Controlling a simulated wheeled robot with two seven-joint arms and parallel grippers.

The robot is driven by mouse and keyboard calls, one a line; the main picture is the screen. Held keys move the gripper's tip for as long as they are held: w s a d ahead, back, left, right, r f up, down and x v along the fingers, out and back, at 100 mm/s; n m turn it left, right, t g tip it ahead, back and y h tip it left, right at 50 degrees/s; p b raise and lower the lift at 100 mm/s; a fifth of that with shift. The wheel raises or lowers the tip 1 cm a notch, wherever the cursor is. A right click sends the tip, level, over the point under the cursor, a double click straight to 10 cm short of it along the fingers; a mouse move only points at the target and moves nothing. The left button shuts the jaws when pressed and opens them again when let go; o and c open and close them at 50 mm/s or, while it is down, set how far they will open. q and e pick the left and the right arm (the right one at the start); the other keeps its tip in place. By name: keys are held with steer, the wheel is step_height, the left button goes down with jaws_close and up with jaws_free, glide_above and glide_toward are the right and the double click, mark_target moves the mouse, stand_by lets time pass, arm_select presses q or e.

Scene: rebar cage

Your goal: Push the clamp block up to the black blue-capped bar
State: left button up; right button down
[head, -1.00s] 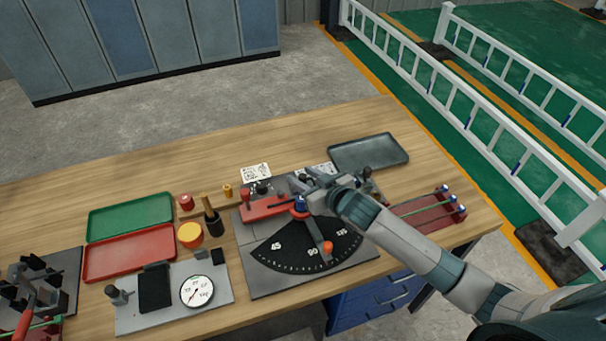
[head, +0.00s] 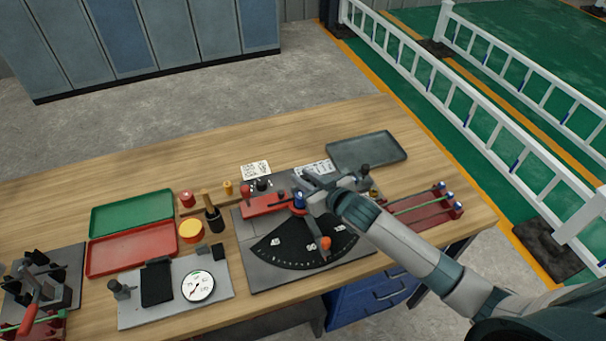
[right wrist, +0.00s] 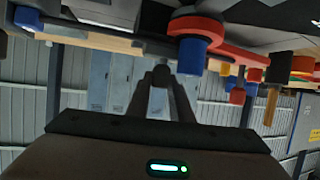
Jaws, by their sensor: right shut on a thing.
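My right gripper (head: 311,190) is above the back of the grey bending plate (head: 262,272), close to the blue-capped pivot (head: 299,199). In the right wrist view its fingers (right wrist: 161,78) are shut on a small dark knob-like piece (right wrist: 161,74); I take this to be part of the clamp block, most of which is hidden. A red lever or block (head: 262,206) lies left of the pivot, and the blue cap also shows in the wrist view (right wrist: 192,55). I cannot make out the black bar clearly. My left gripper is not in view.
The black angle dial (head: 290,245) with an orange-red knob (head: 325,243) lies in front of my gripper. A grey tray (head: 367,150) is behind, and a red rack (head: 425,207) with a green rod is right. A red tray (head: 130,250) and dial gauge (head: 198,287) are left.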

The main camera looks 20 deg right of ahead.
steer(key=c, duration=2)
jaws_free()
steer(key=o, duration=0.4)
steer(key=shift+s, duration=0.1)
steer(key=shift+s+d+r, duration=0.15)
steer(key=shift+s, duration=0.35)
steer(key=shift+b+v, duration=2.35)
steer(key=shift+v, duration=5.75)
